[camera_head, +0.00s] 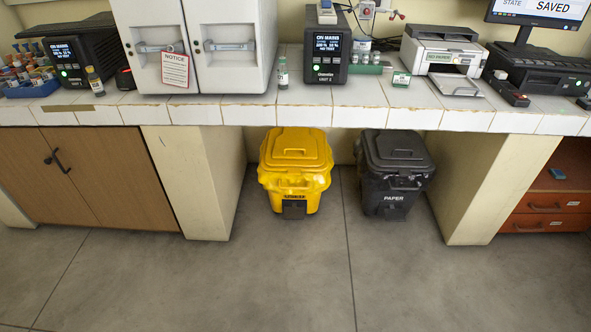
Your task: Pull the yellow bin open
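The yellow bin (295,172) stands on the floor under the tiled counter, left of a dark bin. Its lid (297,147) is down and shut, with a raised handle on top. A dark pedal-like part (293,209) shows at the bottom of its front. The bin stands upright and its front is in plain view. Neither of my grippers is in view.
A dark grey bin (395,173) marked PAPER stands close on the right. Counter supports (190,182) flank the bin space. The tiled counter (330,115) overhangs the bins and holds instruments and a printer (440,55). The floor (300,275) in front is clear.

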